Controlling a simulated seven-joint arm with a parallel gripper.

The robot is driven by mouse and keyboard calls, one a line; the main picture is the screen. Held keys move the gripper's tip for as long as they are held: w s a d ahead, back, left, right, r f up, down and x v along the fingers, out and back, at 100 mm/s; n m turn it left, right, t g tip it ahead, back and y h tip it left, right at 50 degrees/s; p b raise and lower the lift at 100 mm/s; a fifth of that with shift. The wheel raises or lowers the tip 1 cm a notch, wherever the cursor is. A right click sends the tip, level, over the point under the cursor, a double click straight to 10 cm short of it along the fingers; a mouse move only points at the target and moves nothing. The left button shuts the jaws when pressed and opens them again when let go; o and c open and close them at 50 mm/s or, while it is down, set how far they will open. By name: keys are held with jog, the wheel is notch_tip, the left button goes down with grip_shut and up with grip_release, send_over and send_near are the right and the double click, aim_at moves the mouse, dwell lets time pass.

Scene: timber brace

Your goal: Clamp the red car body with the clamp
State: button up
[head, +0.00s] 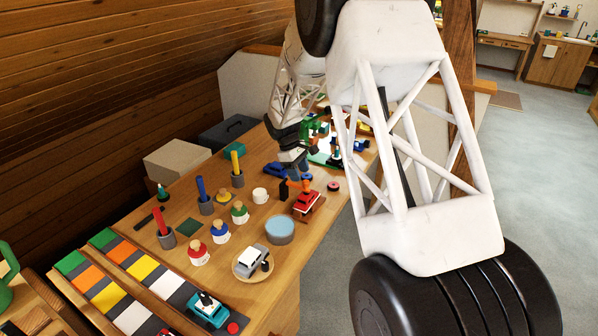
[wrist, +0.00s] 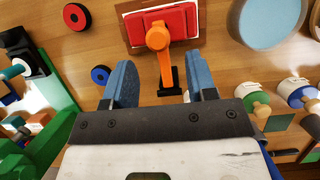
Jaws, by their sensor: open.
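The red car body (head: 307,201) sits on a small brown board near the table's right edge; it also shows at the top of the wrist view (wrist: 178,20). The clamp (wrist: 165,68) has an orange arm with a round orange end over the car's near edge and a black part at its other end. In the head view the clamp's black part (head: 284,191) stands just left of the car. My gripper (wrist: 162,82) is open, its two blue fingers on either side of the clamp's black end, with gaps. Contact is not visible. My gripper (head: 294,168) is partly hidden in the head view.
A blue-filled round dish (head: 280,229) stands close in front of the car. A white cup (head: 260,195), several knobbed jars and a red-black wheel (head: 333,186) are nearby. A plate with a grey-white car (head: 253,262) lies nearer. Green and blue parts crowd the far end.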

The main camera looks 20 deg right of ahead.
jog(key=v, duration=0.7)
jog(key=shift+a+r, duration=0.15)
jog(key=shift+r, duration=0.2)
jog(key=shift+w, duration=0.1)
jog(key=s+a+r+m+t+y, duration=0.1)
jog(key=s+r+m, duration=0.1)
jog(key=s+r, duration=0.8)
jog(key=s+r+m+t, duration=0.25)
jog(key=s+r, duration=0.35)
jog(key=s, duration=0.8)
jog(key=s+a+f+m+t+y, duration=0.1)
jog(key=s+m, duration=0.3)
jog(key=s, duration=2.3)
jog(key=shift+a+m+t+y, duration=0.35)
jog(key=shift+a+t+y, duration=0.1)
jog(key=shift+a, duration=0.15)
